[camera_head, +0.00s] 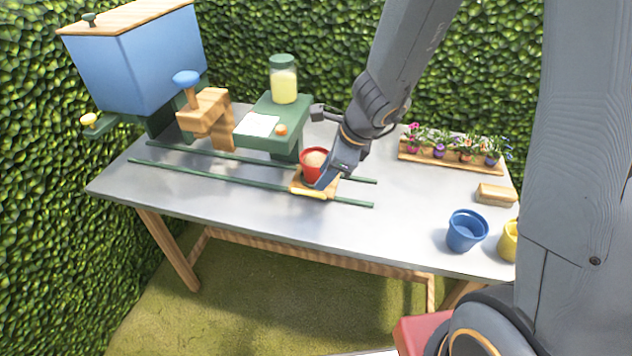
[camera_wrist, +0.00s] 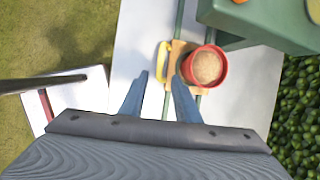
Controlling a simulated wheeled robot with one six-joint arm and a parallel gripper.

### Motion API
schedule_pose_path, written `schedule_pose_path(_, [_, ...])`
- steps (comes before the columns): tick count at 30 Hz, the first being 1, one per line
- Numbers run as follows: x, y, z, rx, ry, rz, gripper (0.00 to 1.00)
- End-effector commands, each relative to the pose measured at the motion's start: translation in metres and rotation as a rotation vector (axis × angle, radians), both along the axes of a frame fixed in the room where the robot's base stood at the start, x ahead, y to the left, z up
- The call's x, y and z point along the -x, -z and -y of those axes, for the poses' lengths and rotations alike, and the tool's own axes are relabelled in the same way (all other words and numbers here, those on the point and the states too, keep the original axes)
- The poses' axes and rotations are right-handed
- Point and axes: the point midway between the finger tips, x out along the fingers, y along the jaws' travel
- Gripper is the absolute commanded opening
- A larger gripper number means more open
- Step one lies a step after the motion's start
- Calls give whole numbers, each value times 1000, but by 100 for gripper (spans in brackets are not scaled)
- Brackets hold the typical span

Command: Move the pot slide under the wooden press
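The pot slide is a small wooden tray (camera_head: 330,187) on two green rails, carrying a red pot (camera_head: 305,163) filled with light brown material. The slide has a yellow handle (camera_head: 314,194) on its front side; the handle also shows in the wrist view (camera_wrist: 161,60). The wooden press (camera_head: 208,112), topped by a blue knob (camera_head: 186,77), stands over the rails to the left, apart from the slide. My gripper (camera_wrist: 162,77) is open, its fingers on either side of the line to the handle, fingertips just short of it in the picture. Contact cannot be told.
A green stand (camera_head: 270,130) with a jar (camera_head: 284,80) and white paper is behind the rails. A blue hopper (camera_head: 140,65) is far left. A flower tray (camera_head: 440,158), wooden block (camera_head: 496,194), blue pot (camera_head: 466,232) and yellow pot (camera_head: 509,241) are right. Rails left of the slide are clear.

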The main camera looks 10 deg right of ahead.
Motion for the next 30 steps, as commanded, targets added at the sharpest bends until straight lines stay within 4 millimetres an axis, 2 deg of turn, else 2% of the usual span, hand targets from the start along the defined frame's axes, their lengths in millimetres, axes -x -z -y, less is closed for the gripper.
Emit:
schedule_pose_path(9, [-13,43,-13,-1,6,-3,29])
schedule_pose_path(15, [-20,64,-21,-1,5,-2,29])
schedule_pose_path(27, [-22,69,-23,-1,4,0,29])
schedule_pose_path(30, [-22,69,-23,-1,4,0,13])
